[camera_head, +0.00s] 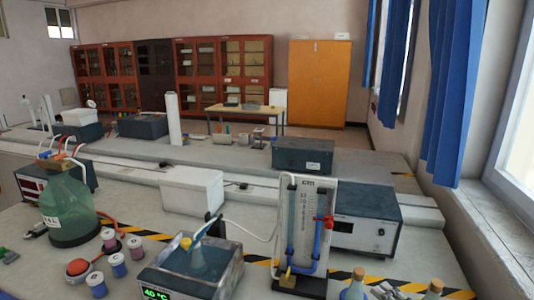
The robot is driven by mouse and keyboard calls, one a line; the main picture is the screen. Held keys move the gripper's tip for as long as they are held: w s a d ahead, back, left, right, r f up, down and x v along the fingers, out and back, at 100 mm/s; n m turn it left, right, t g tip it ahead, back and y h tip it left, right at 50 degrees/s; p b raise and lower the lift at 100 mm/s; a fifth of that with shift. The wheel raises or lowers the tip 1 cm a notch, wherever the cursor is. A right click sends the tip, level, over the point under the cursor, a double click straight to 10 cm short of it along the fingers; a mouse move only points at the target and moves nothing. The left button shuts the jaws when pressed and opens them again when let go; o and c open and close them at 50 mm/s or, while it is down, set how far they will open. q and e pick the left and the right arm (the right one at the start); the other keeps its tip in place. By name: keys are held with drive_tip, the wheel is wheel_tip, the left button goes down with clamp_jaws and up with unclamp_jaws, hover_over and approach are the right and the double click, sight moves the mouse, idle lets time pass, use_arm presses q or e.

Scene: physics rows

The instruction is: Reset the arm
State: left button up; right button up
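Neither of my grippers nor any part of my arms shows in the head view. The task names no object. In front of me is a grey lab bench (160,224) with equipment on it.
The bench holds a green glass jar (68,208), a water bath (195,265) with a lit display, a manometer panel (305,225), a blue-grey instrument (365,217), a white box (192,190) and corked bottles (355,286). Wooden cabinets (222,70) line the back wall. Blue curtains (455,90) hang right.

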drive_tip(key=s+a+f+n+g+h, duration=0.2)
drive_tip(key=s+a+f+n+g, duration=0.5)
drive_tip(key=s+a+f+n, duration=0.45)
drive_tip(key=s+d+f+n+g+h, duration=0.4)
drive_tip(key=s+d+f+g+h, duration=0.25)
drive_tip(key=s+d+f, duration=0.35)
drive_tip(key=s+f, duration=0.2)
drive_tip(key=f, duration=1.1)
drive_tip(key=s+f, duration=0.2)
drive_tip(key=f, duration=1.1)
drive_tip(key=s+d+f+g, duration=0.2)
drive_tip(key=s+f, duration=1.3)
drive_tip(key=shift+s+n+h, duration=0.25)
drive_tip(key=shift+n+h, duration=0.1)
idle(1.4)
